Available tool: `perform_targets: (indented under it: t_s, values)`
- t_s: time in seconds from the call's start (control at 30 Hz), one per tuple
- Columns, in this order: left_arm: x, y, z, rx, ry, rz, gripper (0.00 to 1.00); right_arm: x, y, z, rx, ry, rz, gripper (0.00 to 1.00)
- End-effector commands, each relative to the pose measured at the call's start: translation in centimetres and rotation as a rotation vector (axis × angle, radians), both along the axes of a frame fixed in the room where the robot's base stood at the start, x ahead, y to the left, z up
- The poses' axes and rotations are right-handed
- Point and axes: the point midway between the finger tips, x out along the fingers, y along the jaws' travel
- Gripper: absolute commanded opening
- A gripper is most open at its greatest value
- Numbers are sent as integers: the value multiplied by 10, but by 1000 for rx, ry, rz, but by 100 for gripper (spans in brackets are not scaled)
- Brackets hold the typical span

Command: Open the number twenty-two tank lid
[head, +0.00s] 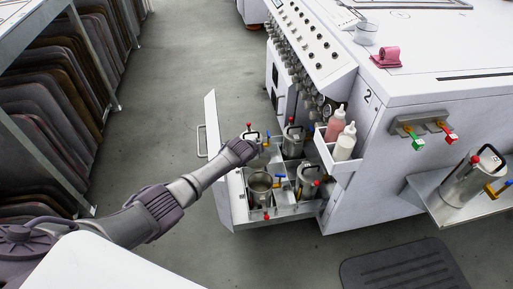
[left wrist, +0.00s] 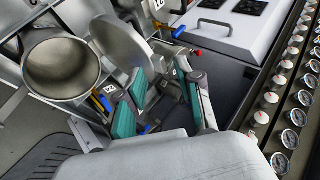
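An open tank (left wrist: 62,68) shows its empty-looking inside in the left wrist view; in the head view an open tank (head: 260,187) stands at the front of the drawer. A round metal lid (left wrist: 122,45) stands tilted up beside the tank mouth, next to my left gripper. My left gripper (left wrist: 163,100) has its two teal-padded fingers apart, with nothing clearly held between them. In the head view my left arm reaches over the drawer and hides its fingers. Small number labels show near the fingers, but I cannot read them surely. My right gripper is not in view.
Other closed tanks (head: 292,140) with red knobs and blue and yellow handles crowd the drawer. Pink and white bottles (head: 343,143) stand in a side bin. A gauge panel (left wrist: 285,120) lies to the right in the left wrist view. The grey floor left of the drawer is clear.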

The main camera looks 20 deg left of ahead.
Motion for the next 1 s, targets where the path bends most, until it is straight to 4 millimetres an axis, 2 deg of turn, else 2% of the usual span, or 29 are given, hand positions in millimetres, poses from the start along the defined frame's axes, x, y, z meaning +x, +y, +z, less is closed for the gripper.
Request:
perform_targets:
  t_s: [0.2, 0.37, 1.0]
  values:
    - [-4, 0, 0, -1, 4, 1, 35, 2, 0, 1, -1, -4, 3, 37]
    - [-14, 0, 8, 0, 4, -1, 35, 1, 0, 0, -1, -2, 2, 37]
    - [-80, 0, 74, 0, 0, -1, 35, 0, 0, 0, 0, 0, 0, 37]
